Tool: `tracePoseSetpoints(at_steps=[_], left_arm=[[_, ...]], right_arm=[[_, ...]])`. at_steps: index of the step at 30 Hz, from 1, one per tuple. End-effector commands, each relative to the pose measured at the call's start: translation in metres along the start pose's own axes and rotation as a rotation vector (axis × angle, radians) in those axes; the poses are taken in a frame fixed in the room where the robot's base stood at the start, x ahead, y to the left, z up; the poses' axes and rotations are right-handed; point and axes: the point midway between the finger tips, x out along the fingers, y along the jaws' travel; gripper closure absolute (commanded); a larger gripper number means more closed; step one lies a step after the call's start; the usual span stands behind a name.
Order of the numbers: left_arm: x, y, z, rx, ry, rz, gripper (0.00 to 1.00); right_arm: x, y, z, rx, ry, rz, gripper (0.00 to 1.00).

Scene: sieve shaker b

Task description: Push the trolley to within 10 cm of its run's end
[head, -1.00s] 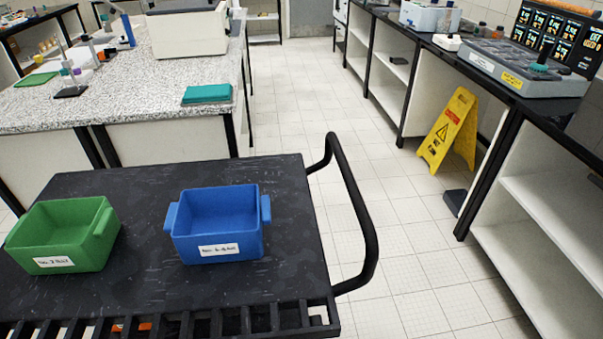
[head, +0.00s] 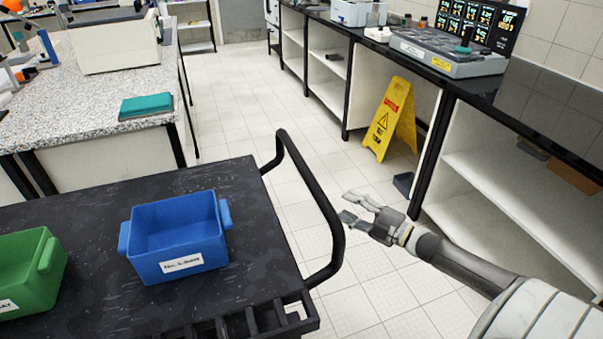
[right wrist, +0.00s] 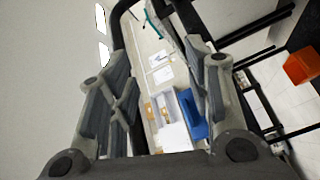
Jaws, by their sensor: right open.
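The trolley (head: 90,210) has a dark, worn top and stands at the lower left of the head view. Its black tubular handle (head: 318,200) curves out from its right end. A blue bin (head: 178,238) and a green bin (head: 28,272) stand on the top, the green one cut off by the picture's edge. My right gripper (head: 350,207) is open and empty, just right of the handle, with its fingers pointing left toward it. I cannot tell whether it touches the handle. Both spread fingers show in the right wrist view (right wrist: 165,85). My left gripper is out of view.
A speckled bench (head: 90,95) with a teal book (head: 146,105) stands beyond the trolley. A yellow wet-floor sign (head: 391,118) and a small dark block (head: 404,183) stand by the right-hand counter (head: 455,98). The tiled aisle (head: 235,95) between is clear.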

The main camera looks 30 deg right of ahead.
Motion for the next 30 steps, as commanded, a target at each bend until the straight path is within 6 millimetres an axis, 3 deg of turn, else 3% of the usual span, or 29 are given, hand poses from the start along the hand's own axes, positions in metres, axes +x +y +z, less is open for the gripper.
tracePoseSetpoints(at_steps=[1,3,7,13,30], left_arm=[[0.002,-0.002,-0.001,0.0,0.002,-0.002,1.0],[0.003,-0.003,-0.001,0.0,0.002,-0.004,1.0],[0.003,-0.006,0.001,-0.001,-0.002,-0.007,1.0],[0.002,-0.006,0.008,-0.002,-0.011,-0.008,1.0],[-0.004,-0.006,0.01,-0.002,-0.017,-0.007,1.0]], right_arm=[[0.007,0.025,-0.018,-0.064,0.079,0.023,0.54],[0.013,0.049,-0.039,-0.122,0.16,0.05,0.54],[0.018,0.07,-0.058,-0.175,0.231,0.075,0.54],[0.034,0.075,-0.065,-0.181,0.241,0.082,0.54],[0.11,0.079,-0.083,-0.177,0.236,0.081,0.54]])
